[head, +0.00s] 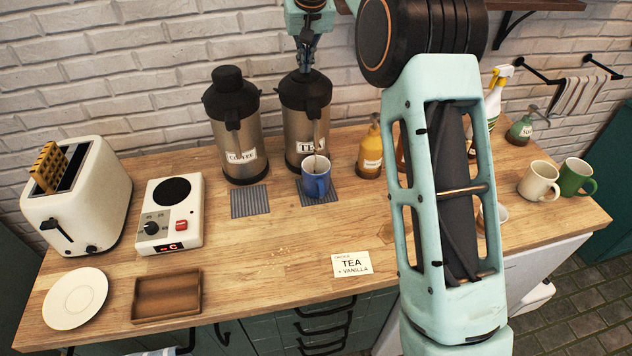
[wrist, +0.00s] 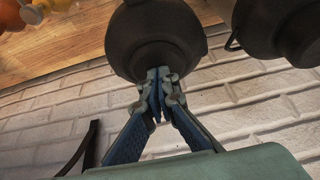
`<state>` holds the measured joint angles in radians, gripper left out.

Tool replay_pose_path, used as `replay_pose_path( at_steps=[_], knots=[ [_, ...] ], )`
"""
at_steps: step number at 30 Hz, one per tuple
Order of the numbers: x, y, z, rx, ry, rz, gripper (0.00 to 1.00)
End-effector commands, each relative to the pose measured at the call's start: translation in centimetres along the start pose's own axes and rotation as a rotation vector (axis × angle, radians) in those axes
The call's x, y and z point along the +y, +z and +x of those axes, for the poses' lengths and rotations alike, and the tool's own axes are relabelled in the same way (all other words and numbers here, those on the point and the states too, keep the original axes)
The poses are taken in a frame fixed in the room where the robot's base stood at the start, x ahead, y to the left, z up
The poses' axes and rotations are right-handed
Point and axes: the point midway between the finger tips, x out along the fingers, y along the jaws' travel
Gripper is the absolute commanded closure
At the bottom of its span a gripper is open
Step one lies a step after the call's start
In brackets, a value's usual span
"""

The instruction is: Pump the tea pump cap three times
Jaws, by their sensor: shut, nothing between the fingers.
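The tea dispenser (head: 302,135) is a steel flask with a black top and a TEA label, standing upright at the back of the counter. Its black pump cap (head: 292,88) is under my gripper (head: 306,68). In the wrist view, my gripper (wrist: 158,82) has its blue-padded fingers together, with the tips on or very close to the dark round cap (wrist: 150,30). Contact and how far the cap is down cannot be told. A blue mug (head: 315,184) stands below the spout on a grey mat (head: 331,197). A thin brownish streak, apparently liquid, runs down into the mug.
A coffee dispenser (head: 240,140) stands just left, with an empty mat (head: 251,202) before it. A yellow pump bottle (head: 370,155) is close on the right. A card reading TEA + VANILLA (head: 351,265) lies in front. The white brick wall (head: 150,60) is close behind.

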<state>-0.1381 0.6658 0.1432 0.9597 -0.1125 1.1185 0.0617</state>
Motion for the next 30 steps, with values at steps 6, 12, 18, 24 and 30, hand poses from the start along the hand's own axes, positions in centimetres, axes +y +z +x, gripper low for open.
replay_pose_path(
  at_steps=[6,12,18,24,30],
  knots=[
    [0.0,0.6,0.9,-0.011,0.000,0.000,1.00],
    [0.0,0.6,0.9,-0.013,0.000,0.000,1.00],
    [0.0,0.3,0.0,-0.013,0.000,0.000,1.00],
    [0.0,-0.3,-1.2,-0.013,0.000,0.000,1.00],
    [0.0,-0.8,-2.1,-0.009,0.000,0.000,1.00]
  ],
)
